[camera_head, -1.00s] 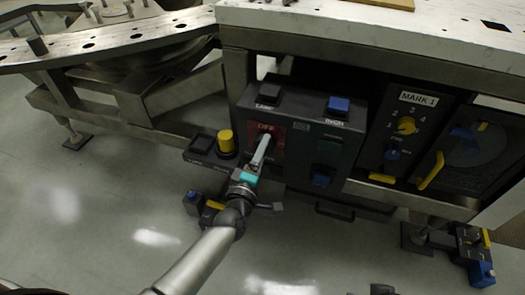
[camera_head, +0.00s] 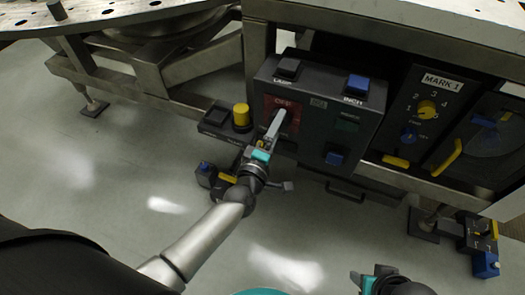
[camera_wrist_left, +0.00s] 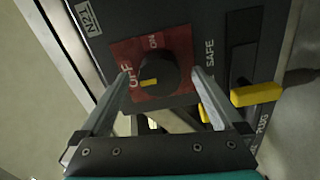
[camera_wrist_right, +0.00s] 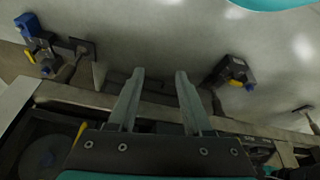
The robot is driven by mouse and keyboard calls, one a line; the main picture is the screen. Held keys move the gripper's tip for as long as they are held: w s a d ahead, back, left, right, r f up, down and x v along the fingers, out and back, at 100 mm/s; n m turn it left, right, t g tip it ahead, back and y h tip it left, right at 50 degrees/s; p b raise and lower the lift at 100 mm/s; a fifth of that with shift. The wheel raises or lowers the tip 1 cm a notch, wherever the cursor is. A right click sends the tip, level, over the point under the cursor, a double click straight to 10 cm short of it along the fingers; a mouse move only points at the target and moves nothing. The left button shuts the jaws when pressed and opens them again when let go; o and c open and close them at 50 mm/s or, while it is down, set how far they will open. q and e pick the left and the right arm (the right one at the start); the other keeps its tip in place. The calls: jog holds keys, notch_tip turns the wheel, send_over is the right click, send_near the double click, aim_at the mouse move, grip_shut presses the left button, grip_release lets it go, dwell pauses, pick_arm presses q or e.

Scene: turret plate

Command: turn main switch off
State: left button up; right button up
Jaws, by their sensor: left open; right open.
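The main switch is a dark round knob (camera_wrist_left: 157,70) with a yellow mark at the lower left of its face. It sits on a red plate (camera_wrist_left: 187,92) lettered OFF and ON; I cannot tell which label the mark points at. The red plate also shows in the head view (camera_head: 271,102), with the knob hidden behind my gripper. My left gripper (camera_wrist_left: 161,74) is open, one finger on each side of the knob; contact cannot be told. It is in front of the plate in the head view (camera_head: 275,121). My right gripper (camera_head: 364,280) is open and empty, low at the front.
The dark control box also carries a blue INCH button (camera_head: 356,85) and a grey LAMP button (camera_head: 288,67). A yellow button (camera_head: 241,116) stands left of the switch. The MARK 1 panel (camera_head: 426,108) is to the right.

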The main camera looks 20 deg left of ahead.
pick_arm(q)
jog(key=s+p, duration=0.3)
jog(key=s, duration=1.1)
jog(key=shift+a, duration=0.25)
pick_arm(e)
notch_tip(320, 180, down, 7)
jog(key=s+g, duration=0.1)
jog(key=s, duration=0.1)
jog(key=shift+s+d+f, duration=0.2)
jog(key=shift+s, duration=0.2)
